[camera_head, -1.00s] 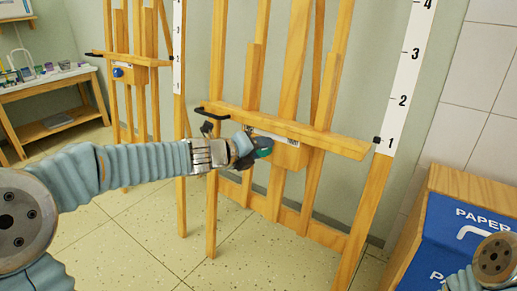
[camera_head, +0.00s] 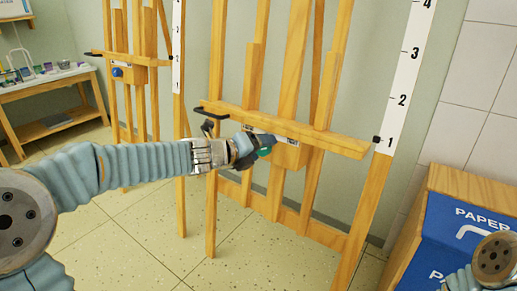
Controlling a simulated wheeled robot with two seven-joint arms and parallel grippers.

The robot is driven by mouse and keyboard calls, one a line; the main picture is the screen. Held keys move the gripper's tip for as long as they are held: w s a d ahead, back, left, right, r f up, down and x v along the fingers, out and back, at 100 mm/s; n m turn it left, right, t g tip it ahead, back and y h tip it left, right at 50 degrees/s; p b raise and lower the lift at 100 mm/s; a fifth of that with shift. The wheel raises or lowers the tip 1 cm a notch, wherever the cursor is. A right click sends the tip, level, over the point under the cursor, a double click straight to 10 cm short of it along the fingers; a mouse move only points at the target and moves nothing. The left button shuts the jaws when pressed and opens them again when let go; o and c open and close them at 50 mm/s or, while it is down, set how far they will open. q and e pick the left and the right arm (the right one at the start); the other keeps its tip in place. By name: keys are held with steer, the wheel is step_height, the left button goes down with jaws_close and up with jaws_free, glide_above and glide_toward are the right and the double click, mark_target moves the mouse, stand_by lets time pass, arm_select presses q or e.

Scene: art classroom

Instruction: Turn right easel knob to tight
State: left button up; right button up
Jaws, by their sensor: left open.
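The right wooden easel (camera_head: 289,60) stands in the middle, with a wooden ledge (camera_head: 330,139) across it. A label plate and block (camera_head: 288,153) sit just under the ledge. My left gripper (camera_head: 262,145) reaches in from the left to this block and is open. A small green piece (camera_head: 265,153) shows at its fingertips, likely the knob's edge; the rest of the knob is hidden behind the gripper. I cannot tell whether the fingers touch the knob. My right gripper is not in view; only part of my right arm shows at the lower right.
A second easel (camera_head: 138,62) with a blue knob (camera_head: 117,71) stands at the left. A blue-fronted paper bin (camera_head: 455,235) is at the lower right. A low table (camera_head: 60,83) with art supplies is at the far left. The floor between is clear.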

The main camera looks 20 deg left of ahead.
arm_select(q)
steer(key=p+v, duration=0.5)
steer(key=v, duration=0.8)
steer(key=shift+s+a, duration=0.2)
steer(key=shift+s, duration=0.15)
